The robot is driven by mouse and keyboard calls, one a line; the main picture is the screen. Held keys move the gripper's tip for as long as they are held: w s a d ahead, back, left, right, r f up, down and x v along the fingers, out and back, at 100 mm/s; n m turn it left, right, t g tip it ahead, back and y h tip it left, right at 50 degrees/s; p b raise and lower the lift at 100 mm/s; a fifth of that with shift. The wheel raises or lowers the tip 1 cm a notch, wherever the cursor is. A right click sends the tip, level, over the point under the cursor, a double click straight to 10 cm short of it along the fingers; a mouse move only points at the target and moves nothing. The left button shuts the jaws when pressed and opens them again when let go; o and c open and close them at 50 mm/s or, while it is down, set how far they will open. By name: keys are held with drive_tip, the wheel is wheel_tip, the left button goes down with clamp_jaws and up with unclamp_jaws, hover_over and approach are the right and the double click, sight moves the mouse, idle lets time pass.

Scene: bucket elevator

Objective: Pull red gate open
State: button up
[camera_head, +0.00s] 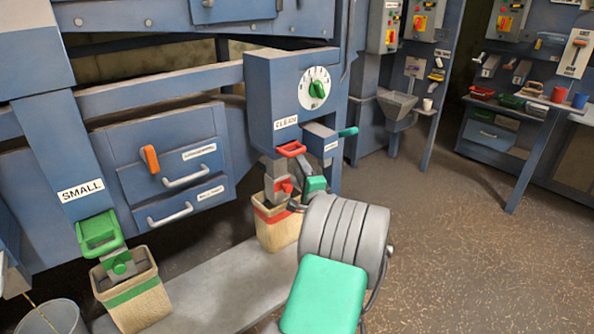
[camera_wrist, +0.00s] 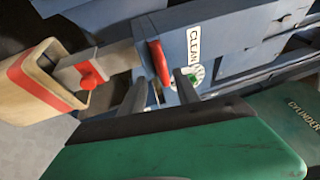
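The red gate (camera_head: 291,149) is a red handle on the chute under the blue housing marked CLEAN. It also shows in the wrist view (camera_wrist: 159,62), just past my fingertips. My gripper (camera_wrist: 160,88) is open, its two grey fingers apart and pointing at the gate. The gate's near end lies about in line with the gap; I cannot tell whether either finger touches it. In the head view my arm partly hides the area below the gate, and the fingers are hard to make out. The gate appears closed, though this is not certain.
A red-banded bucket (camera_head: 278,228) stands under the chute, which carries a smaller red part (camera_wrist: 90,80). A teal lever (camera_head: 348,131) juts out right of the gate. A green gate (camera_head: 99,232) and green-banded bucket (camera_head: 134,294) are at left. Open floor (camera_head: 460,240) lies right.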

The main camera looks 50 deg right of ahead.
sight(297, 153)
drive_tip(key=shift+m, duration=0.3)
drive_tip(key=x, duration=0.5)
drive_tip(key=d+x, duration=0.1)
drive_tip(key=x, duration=0.1)
drive_tip(key=shift+s+d+r+p, duration=0.1)
drive_tip(key=shift+s+r+p, duration=0.05)
drive_tip(key=shift+r+p, duration=0.15)
drive_tip(key=shift+c, duration=0.5)
clamp_jaws()
